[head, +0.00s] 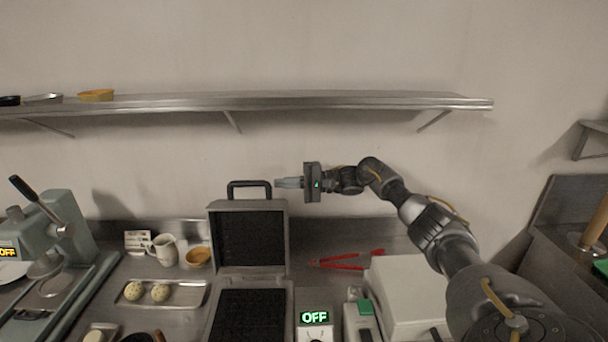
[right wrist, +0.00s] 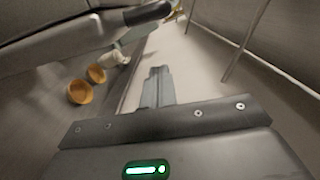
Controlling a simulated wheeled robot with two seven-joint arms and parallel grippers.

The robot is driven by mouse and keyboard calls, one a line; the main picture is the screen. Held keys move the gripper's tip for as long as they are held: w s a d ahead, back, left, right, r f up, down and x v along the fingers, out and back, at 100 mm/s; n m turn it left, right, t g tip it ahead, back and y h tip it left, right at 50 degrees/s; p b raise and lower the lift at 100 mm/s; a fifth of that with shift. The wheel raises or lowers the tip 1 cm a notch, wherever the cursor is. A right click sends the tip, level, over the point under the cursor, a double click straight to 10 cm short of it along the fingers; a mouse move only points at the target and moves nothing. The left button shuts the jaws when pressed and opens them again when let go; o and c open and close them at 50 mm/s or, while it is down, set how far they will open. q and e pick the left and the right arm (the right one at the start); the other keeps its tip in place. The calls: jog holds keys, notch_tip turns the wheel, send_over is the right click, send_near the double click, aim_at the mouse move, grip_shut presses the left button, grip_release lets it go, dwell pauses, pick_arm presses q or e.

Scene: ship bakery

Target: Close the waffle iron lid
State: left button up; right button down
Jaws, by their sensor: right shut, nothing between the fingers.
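The waffle iron stands open on the counter in the head view. Its grey lid (head: 247,239) is raised upright with its dark grid facing me, and a black handle (head: 249,184) is on its top edge. The lower plate (head: 247,315) lies flat in front. My right gripper (head: 279,183) is shut and empty, pointing left, its tips close to the right side of the handle; contact cannot be told. In the right wrist view the shut fingers (right wrist: 158,86) show, with the dark handle (right wrist: 148,13) and part of the lid (right wrist: 60,40) beyond them. My left gripper is not in view.
A lit OFF display (head: 314,317) sits right of the waffle iron. Red tongs (head: 345,261) and a white box (head: 408,292) lie further right. A tray (head: 190,297) with dough balls, a jug (head: 163,250) and a small bowl (head: 198,257) stand left. A metal shelf (head: 300,101) runs above.

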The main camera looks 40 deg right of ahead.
jog(key=s+a+p, duration=0.1)
jog(key=s+a+r+p, duration=0.1)
jog(key=a, duration=0.1)
jog(key=shift+s, duration=0.35)
dwell(0.3)
